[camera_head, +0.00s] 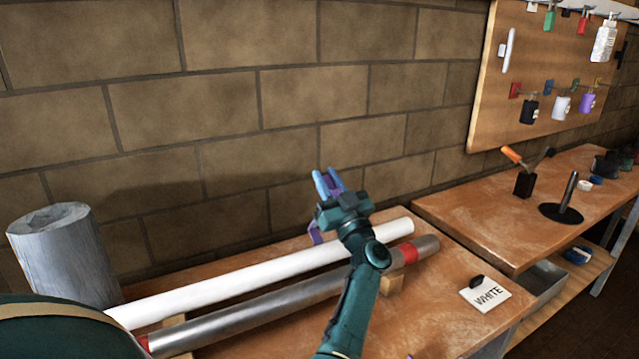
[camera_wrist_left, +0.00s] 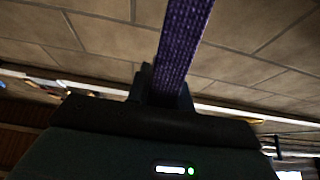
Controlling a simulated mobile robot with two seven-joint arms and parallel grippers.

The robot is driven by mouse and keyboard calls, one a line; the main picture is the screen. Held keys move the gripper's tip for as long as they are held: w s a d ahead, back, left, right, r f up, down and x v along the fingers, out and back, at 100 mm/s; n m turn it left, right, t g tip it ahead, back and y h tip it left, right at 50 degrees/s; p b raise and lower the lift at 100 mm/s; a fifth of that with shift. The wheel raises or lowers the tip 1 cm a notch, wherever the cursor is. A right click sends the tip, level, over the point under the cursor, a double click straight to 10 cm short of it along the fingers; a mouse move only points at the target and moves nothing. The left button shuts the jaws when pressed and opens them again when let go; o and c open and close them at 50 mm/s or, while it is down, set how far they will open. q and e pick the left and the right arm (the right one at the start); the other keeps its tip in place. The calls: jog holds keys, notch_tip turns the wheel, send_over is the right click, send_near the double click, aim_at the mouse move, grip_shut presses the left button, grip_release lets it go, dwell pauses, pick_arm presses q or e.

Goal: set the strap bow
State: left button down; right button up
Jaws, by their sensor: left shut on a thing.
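My left gripper (camera_head: 328,186) is raised above the far side of the two pipes, near the brick wall. It is shut on a purple strap (camera_head: 314,231), a short length of which shows hanging beside it. In the left wrist view the woven purple strap (camera_wrist_left: 183,45) runs up from between the jaws and out of the top of the picture. A white pipe (camera_head: 260,272) and a grey metal pipe (camera_head: 270,305) with red bands lie side by side on the bench. My right gripper does not show.
A grey cylinder (camera_head: 60,255) stands at the left. Wooden blocks (camera_head: 391,282) support the metal pipe. A second bench holds small tools, below a pegboard (camera_head: 520,60). The brick wall is close behind.

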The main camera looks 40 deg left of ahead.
pick_arm(q)
jog(key=shift+s+d+f+t+y+b, duration=0.2)
jog(key=shift+s+d+t+b, duration=0.1)
jog(key=shift+d, duration=0.2)
jog(key=shift+s+d+f+t+y+b, duration=0.1)
jog(key=shift+s+d+t+y+b, duration=0.15)
jog(key=shift+d, duration=0.2)
jog(key=c, duration=1.2)
grip_release()
jog(key=shift+g, duration=0.25)
jog(key=shift+c, duration=0.2)
jog(key=shift+r, duration=0.1)
notch_tip(320, 180, up, 10)
